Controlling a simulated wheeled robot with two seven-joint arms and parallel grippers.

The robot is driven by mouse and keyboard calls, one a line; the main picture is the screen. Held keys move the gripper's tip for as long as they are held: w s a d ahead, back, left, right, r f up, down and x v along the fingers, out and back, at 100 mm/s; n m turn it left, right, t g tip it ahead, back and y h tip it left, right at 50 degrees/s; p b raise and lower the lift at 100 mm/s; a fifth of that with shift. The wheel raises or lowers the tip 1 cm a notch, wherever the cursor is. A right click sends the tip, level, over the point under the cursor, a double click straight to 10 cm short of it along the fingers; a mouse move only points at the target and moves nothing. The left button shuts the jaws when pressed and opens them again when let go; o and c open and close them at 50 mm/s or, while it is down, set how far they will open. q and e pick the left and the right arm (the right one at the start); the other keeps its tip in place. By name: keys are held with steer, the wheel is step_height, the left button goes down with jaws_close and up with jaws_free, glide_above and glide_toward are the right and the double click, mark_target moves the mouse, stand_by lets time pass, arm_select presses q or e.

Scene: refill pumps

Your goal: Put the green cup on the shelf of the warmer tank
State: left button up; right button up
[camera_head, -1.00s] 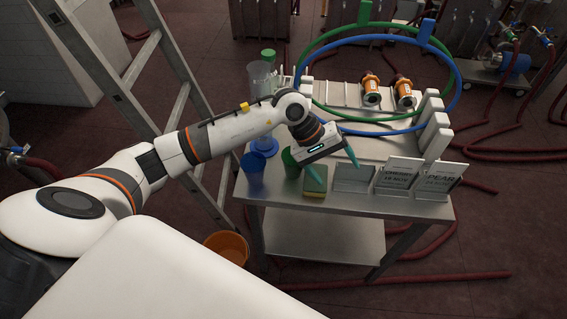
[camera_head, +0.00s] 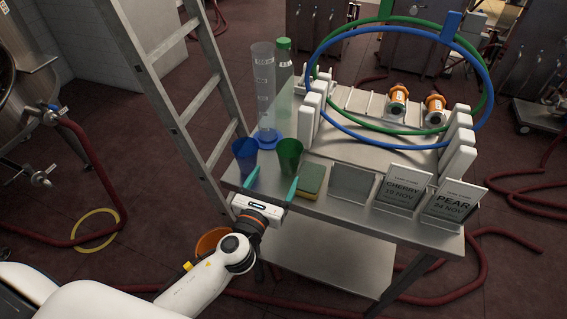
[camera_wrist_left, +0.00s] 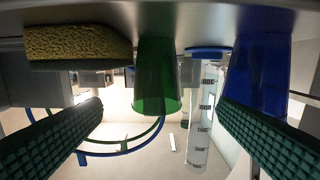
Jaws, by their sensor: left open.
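The green cup (camera_head: 289,152) stands on the steel cart top (camera_head: 322,207), near its front left corner, beside the blue cup. In the left wrist view, which looks upside down, the green cup (camera_wrist_left: 157,75) is in the middle, between and beyond the fingers. My left gripper (camera_head: 271,185) is open and empty at the cart's front edge, its fingers pointing towards the cups. The fingers do not appear to touch the green cup. A steel tank (camera_head: 22,75) shows partly at the far left; I cannot tell whether it is the warmer tank, and no shelf is clear on it. My right gripper is out of view.
Close by are the blue cup (camera_head: 245,155), a sponge (camera_head: 310,180), a measuring cylinder (camera_head: 264,90) and a green-capped bottle (camera_head: 284,70). Sign cards (camera_head: 402,190) stand to the right. A ladder (camera_head: 185,100) leans left of the cart. An orange bucket (camera_head: 210,241) is below.

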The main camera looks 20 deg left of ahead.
mark_target(284, 161)
arm_select(q)
steer(key=w, duration=0.5)
steer(key=shift+w+d+p, duration=0.1)
steer(key=shift+w+p, duration=0.25)
steer(key=shift+w, duration=0.05)
steer(key=w, duration=0.5)
steer(key=shift+w+d, duration=0.35)
steer(key=shift+w, duration=0.05)
steer(key=c, duration=1.1)
steer(key=shift+r, duration=0.1)
